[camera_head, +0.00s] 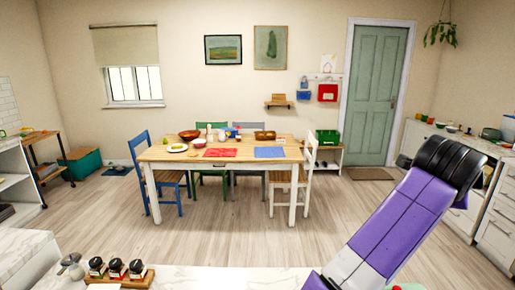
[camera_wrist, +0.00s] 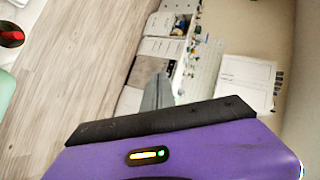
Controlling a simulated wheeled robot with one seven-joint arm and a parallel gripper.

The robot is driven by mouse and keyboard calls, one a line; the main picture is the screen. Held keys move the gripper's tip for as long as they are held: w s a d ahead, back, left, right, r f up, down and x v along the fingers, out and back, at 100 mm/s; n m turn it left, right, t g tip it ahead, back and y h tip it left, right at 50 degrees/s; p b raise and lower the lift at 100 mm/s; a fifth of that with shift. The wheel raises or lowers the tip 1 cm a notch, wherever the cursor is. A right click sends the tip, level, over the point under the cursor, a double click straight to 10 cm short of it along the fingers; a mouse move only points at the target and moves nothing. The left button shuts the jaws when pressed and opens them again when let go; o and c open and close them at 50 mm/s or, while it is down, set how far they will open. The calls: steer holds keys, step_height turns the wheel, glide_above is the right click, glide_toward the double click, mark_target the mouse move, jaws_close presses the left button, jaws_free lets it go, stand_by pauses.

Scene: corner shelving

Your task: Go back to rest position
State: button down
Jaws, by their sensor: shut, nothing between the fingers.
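My gripper (camera_wrist: 158,82) shows in the wrist view as a grey wedge-shaped tip standing out past a black bar on my purple wrist housing. Its fingers are together and nothing is held. In the head view my purple arm, with a black ribbed joint, slants up across the lower right. My gripper cannot be made out there. The wrist view is tilted, and the gripper points toward a wall and the white counter units beside it, with air between.
A wooden dining table (camera_head: 175,155) with several chairs stands mid-room. A marble counter (camera_head: 215,278) with a jar rack (camera_head: 120,271) lies close in front. White cabinets (camera_head: 500,210) line the right, near my arm. The wooden floor (camera_head: 240,235) between is clear. A green door (camera_head: 375,95) is behind.

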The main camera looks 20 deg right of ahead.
steer(key=w+a+r+n+t+h+b, duration=0.1)
steer(key=a+r+n+t+h, duration=0.6)
steer(key=n, duration=0.5)
steer(key=s+a+f+n+t+y+b, duration=0.1)
steer(key=s+a+f+n+t+y, duration=0.3)
steer(key=a+f+n+t+y, duration=0.8)
steer(key=s+a+f+n+g+y+b, duration=0.1)
steer(key=s+a+f+g+y, duration=0.1)
steer(key=s+a+f, duration=0.3)
steer(key=s+a+f+n+g+y+b, duration=0.1)
steer(key=s+a+f+g, duration=0.3)
steer(key=s+f, duration=0.8)
steer(key=s+a+f+n+g+y, duration=0.2)
steer(key=s+a+f, duration=0.5)
steer(key=s, duration=0.7)
step_height(320, 180, down, 2)
steer(key=shift+s+a+g+y+b, duration=0.15)
steer(key=shift+s+g+y+b, duration=0.2)
steer(key=shift+g+y, duration=0.4)
